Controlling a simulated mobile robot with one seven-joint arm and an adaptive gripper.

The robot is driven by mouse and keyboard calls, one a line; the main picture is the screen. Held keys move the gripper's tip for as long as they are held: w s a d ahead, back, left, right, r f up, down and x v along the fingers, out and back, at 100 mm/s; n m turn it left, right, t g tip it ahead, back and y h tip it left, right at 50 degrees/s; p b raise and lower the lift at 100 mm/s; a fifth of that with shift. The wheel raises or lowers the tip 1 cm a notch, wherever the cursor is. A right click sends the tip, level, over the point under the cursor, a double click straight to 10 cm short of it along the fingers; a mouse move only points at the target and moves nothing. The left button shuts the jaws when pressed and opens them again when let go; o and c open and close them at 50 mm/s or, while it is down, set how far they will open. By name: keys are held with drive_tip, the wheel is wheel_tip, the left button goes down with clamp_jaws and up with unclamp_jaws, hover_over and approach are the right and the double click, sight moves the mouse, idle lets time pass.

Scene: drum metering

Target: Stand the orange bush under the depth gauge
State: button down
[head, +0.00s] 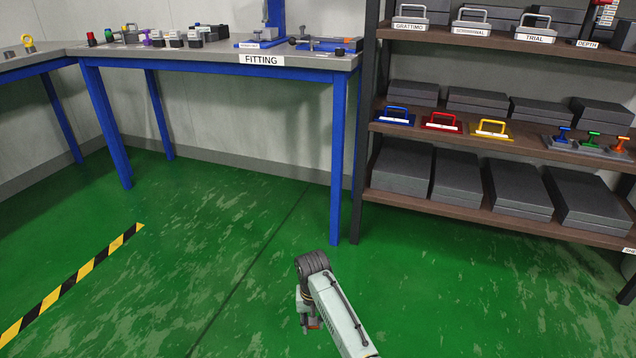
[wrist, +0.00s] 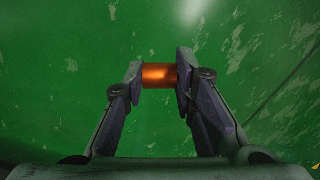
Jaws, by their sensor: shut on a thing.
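The orange bush (wrist: 160,76) is a short, shiny orange cylinder. My gripper (wrist: 160,75) is shut on it, with one finger at each end of it in the wrist view. In the head view my gripper (head: 311,322) hangs low over the green floor, and a small orange-red bit shows at its tip. A DEPTH label (head: 587,44) is on the upper shelf at the far right. A red part (head: 604,4) above it is cut off by the picture's edge, and I cannot tell if it is the depth gauge.
The FITTING bench (head: 210,60) with blue legs stands at the back, bearing a blue stand and small parts. A shelf rack (head: 465,131) with grey boxes and coloured handled plates stands at right. The floor between is clear. A yellow-black stripe (head: 75,283) lies at left.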

wheel_tip(320, 180, up, 6)
drive_tip(key=s+p, duration=0.2)
drive_tip(key=p, duration=0.4)
drive_tip(key=s+d+p, duration=0.1)
drive_tip(key=s+p, duration=0.2)
drive_tip(key=s, duration=0.5)
drive_tip(key=shift+s+d+f+p, duration=0.15)
drive_tip(key=shift+s+f+p, duration=0.15)
drive_tip(key=shift+f+p, duration=0.05)
drive_tip(key=shift+d, duration=0.1)
